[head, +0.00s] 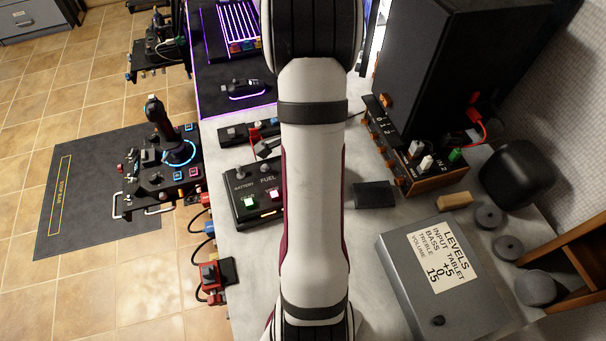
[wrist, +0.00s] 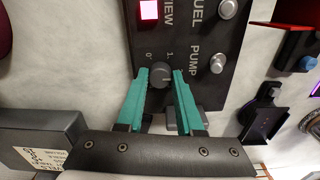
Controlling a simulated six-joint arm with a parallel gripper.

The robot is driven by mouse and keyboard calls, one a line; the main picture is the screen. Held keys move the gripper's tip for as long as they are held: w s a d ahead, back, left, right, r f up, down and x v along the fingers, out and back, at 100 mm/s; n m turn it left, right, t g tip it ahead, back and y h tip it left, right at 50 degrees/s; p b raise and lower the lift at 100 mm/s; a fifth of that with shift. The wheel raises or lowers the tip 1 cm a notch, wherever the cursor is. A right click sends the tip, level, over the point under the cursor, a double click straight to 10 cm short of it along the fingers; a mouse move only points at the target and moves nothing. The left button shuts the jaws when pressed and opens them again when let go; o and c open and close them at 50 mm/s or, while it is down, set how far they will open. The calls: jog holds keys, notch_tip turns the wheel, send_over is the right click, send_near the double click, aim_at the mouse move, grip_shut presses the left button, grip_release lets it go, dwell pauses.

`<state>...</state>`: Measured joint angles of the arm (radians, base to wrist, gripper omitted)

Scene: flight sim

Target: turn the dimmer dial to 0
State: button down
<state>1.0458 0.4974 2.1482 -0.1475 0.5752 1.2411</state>
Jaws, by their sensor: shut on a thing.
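The dimmer dial (wrist: 160,77) is a round grey knob on a dark panel (wrist: 210,92) in the wrist view. The marks "0" and "1" are printed beyond it, at its upper left and upper right. My gripper (wrist: 160,71) has two teal fingers, one on each side of the dial, shut on it. Which mark the dial points to cannot be told. In the head view my own arm hides the gripper and the dial; part of the panel (head: 247,222) shows left of the arm.
In the wrist view, knobs marked FUEL (wrist: 227,9) and PUMP (wrist: 217,64) and a lit pink button (wrist: 149,9) share the panel. A grey box with a LEVELS label (head: 440,275) stands right of my arm in the head view, near a dark pad (head: 375,195).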

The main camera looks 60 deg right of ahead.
jog(key=shift+n, duration=0.3)
jog(key=n, duration=0.4)
jog(key=shift+n, duration=0.4)
jog(key=n, duration=1.2)
jog(key=shift+n, duration=0.4)
jog(key=n, duration=0.5)
jog(key=shift+n, duration=0.5)
jog(key=c, duration=0.5)
grip_release()
jog(key=shift+c, duration=0.2)
